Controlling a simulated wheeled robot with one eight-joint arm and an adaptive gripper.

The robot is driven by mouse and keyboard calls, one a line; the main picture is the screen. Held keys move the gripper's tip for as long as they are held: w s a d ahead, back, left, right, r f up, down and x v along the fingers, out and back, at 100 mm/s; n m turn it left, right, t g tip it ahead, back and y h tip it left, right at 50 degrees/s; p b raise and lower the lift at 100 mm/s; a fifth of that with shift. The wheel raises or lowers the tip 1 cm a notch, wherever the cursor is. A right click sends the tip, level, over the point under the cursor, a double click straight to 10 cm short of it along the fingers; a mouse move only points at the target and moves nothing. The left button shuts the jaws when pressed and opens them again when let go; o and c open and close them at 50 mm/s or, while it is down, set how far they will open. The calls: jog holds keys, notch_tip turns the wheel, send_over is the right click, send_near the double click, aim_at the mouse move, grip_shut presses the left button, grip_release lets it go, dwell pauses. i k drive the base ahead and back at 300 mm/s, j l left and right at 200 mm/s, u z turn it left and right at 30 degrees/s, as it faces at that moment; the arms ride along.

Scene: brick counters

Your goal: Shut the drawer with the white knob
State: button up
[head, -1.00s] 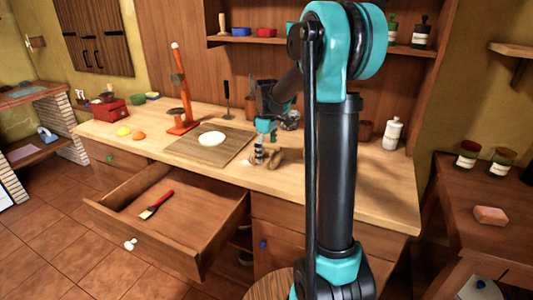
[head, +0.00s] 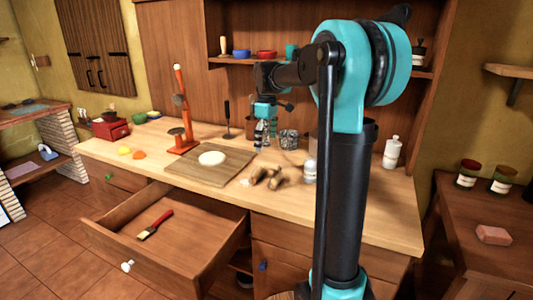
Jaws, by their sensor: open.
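The drawer with the white knob (head: 127,265) is pulled well out below the counter. Its open box (head: 185,222) holds a brush with a red handle (head: 155,224), lying flat on the drawer floor. My gripper (head: 265,145) is open, pointing down over the counter top behind the cutting board, up and away from the drawer. It appears to hold nothing. My arm stands in front of the right part of the counter and hides some of it.
A cutting board (head: 232,174) with a pale round piece lies on the counter (head: 330,215). An orange stand (head: 184,130) rises beside it. Brown lumps (head: 268,177) and a white bottle (head: 391,153) are to the right. Floor is clear left of the drawer.

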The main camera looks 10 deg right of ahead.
aim_at(189, 251)
jog(key=u, duration=1.4)
jog(key=k+l+z, duration=0.15)
jog(key=k, duration=0.2)
